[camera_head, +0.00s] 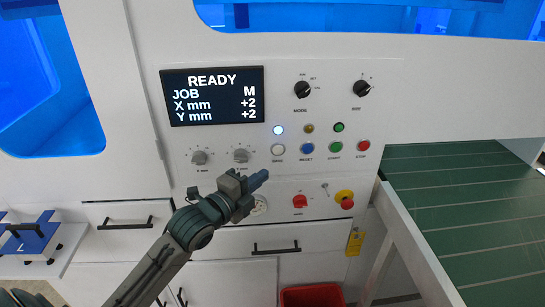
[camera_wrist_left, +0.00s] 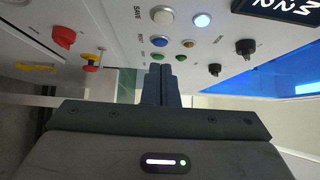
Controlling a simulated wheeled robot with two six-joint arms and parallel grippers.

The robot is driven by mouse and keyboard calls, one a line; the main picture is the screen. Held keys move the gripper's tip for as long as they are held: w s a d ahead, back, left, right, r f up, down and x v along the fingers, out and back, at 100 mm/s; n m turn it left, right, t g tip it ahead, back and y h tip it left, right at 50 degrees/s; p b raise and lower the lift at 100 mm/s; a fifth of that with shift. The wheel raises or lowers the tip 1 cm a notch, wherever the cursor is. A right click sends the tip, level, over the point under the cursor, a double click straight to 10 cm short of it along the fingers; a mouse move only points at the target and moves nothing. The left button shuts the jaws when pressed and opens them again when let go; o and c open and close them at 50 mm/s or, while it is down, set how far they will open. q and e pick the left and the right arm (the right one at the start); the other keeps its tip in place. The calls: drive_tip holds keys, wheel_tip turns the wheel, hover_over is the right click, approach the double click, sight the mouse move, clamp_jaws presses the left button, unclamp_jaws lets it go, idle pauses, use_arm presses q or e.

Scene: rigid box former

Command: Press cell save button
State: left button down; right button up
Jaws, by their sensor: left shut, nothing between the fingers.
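The save button is the round white button (camera_head: 278,149) on the white control panel, below a lit white lamp (camera_head: 278,130). In the left wrist view the white button (camera_wrist_left: 162,15) shows beside its SAVE label, near the top edge. My left gripper (camera_head: 259,180) is shut and empty, below and left of the save button in the head view. Its blue fingertips (camera_wrist_left: 160,83) point toward the panel and appear apart from the button. My right gripper is not in view.
The display (camera_head: 213,96) reads READY, JOB M, X +2, Y +2. Blue (camera_head: 307,148), green (camera_head: 335,146) and red (camera_head: 363,145) buttons sit right of the save button. A red rotary switch (camera_head: 300,201) and an emergency stop (camera_head: 346,202) are lower. A green conveyor (camera_head: 465,210) lies right.

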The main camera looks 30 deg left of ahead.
sight(283, 151)
use_arm(q)
drive_tip(key=w+p, duration=0.1)
drive_tip(key=w, duration=0.4)
drive_tip(key=w+p, duration=0.1)
drive_tip(key=w, duration=0.2)
drive_tip(key=shift+w+a+p, duration=0.35)
drive_tip(key=shift+a, duration=0.05)
drive_tip(key=shift+w, duration=0.1)
drive_tip(key=shift+d, duration=0.1)
